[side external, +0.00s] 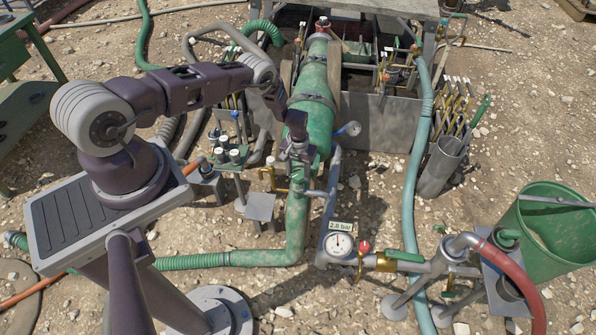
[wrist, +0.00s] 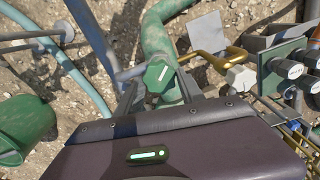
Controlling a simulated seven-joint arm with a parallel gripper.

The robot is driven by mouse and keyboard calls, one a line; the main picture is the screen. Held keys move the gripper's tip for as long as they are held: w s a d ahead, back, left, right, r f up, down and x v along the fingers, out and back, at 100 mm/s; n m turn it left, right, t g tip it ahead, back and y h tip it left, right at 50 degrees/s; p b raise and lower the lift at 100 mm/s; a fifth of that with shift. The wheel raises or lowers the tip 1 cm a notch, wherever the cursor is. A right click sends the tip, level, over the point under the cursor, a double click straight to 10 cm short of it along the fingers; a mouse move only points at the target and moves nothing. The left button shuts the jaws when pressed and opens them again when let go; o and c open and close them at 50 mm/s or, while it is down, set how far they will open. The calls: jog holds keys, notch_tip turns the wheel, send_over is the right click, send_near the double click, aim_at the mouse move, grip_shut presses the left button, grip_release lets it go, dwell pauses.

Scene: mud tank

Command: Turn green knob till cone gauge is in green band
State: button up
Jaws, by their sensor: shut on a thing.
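The green knob (wrist: 159,74), with a white pointer line, sits between the fingertips of my gripper (wrist: 159,86) in the wrist view. My gripper is shut on it. In the side external view my gripper (side external: 299,152) reaches down beside the large green pipe, and the knob is hidden there by the gripper. A round white gauge (side external: 340,244) stands on the pipework at lower middle, under a tag (side external: 340,226) reading "2.8 bar". Its needle points roughly upward. The dial is too small to make out a green band, and I cannot tell if it is the cone gauge.
A white knob (wrist: 240,78) and a brass handle (wrist: 208,60) are close to the right finger in the wrist view. Hoses cross the gravel.

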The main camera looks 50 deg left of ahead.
dwell(0.3)
jog(key=o, duration=1.4)
jog(key=shift+c, duration=0.2)
jog(key=shift+r, duration=0.1)
